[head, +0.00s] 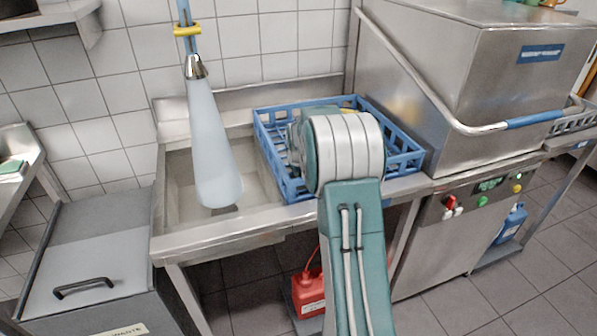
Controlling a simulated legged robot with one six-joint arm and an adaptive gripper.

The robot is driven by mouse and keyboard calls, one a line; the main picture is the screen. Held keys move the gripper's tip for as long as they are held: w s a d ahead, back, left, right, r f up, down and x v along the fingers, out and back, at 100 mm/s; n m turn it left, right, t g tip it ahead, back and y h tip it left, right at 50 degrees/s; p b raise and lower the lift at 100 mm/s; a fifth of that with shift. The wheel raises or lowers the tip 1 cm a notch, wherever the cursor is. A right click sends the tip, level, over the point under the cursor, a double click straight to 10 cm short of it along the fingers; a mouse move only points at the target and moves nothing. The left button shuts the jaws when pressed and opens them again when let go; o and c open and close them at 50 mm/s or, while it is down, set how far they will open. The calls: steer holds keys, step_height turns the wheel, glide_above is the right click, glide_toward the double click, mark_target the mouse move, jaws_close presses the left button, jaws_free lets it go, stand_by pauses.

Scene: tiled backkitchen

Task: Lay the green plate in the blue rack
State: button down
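The blue rack (270,152) sits on the steel counter, between the sink and the dishwashing machine. My arm reaches up from the bottom of the view, and its rounded joint covers much of the rack's middle. My gripper cannot be made out; the arm hides whatever lies behind that joint. I cannot pick out a green plate with certainty. Teal shapes over the rack appear to be parts of my arm. A small yellow patch shows near the rack's back edge, too small to identify.
A hanging spray hose with a pale cone (213,145) is over the sink (180,180). The steel dishwashing machine (440,90) stands right of the rack. A lidded grey bin (90,262) is at left, and a red canister (308,293) is below the counter.

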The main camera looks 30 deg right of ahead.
steer(key=shift+a, duration=0.15)
steer(key=c, duration=0.8)
jaws_free()
steer(key=s+a+r, duration=0.5)
steer(key=r, duration=0.3)
steer(key=s+a+r, duration=0.5)
steer(key=r, duration=0.3)
steer(key=s+a+y, duration=0.1)
steer(key=s+a, duration=0.7)
steer(key=s, duration=0.4)
steer(key=s+a+t+y, duration=0.1)
steer(key=s+a, duration=0.7)
steer(key=s, duration=0.5)
steer(key=shift+a+r+m, duration=0.15)
steer(key=shift+a+m, duration=0.15)
steer(key=shift+a, duration=0.05)
